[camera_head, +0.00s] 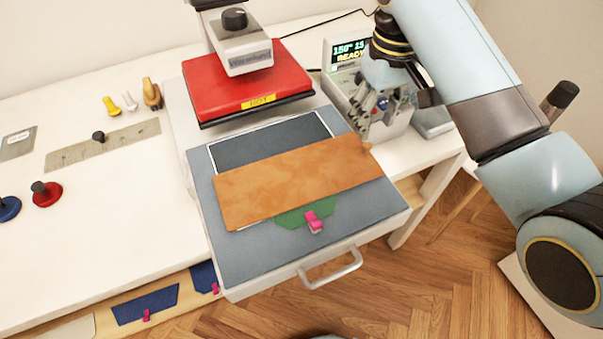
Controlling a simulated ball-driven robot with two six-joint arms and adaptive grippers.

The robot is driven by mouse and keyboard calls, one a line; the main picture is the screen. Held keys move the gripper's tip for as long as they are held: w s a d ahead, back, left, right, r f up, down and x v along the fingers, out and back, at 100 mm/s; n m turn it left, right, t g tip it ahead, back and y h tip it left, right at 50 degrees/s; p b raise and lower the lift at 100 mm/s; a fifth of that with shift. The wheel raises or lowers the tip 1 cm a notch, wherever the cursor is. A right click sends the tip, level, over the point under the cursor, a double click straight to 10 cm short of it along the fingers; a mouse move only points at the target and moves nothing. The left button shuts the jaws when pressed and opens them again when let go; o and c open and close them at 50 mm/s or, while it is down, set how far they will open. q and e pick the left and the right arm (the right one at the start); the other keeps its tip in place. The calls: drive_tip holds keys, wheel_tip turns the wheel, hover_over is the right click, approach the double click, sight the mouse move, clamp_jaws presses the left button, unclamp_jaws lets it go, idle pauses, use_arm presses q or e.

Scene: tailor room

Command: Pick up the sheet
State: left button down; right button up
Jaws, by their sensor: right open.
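A brown, suede-like sheet (295,180) lies on the grey pull-out bed (235,265) of a heat press. It lies at a slant over a dark panel with a white border (270,139). A green piece (290,220) with a pink clip (314,222) sticks out from under its front edge. The sheet's right end has a small tab. My right gripper (404,100) is open, behind and to the right of the sheet, in front of the control box. It is apart from the sheet. My left gripper is not in view.
The red upper plate (247,86) of the press stands raised behind the bed. The control box (350,90) with a lit display is close to my right gripper. A metal handle (332,268) sticks out at the front. A ruler (103,145) and knobs lie left on the white table.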

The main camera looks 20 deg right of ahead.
sight(367, 144)
drive_tip(key=shift+a+f+p, duration=0.1)
drive_tip(key=shift+f+p, duration=0.6)
drive_tip(key=shift+f, duration=2.4)
clamp_jaws()
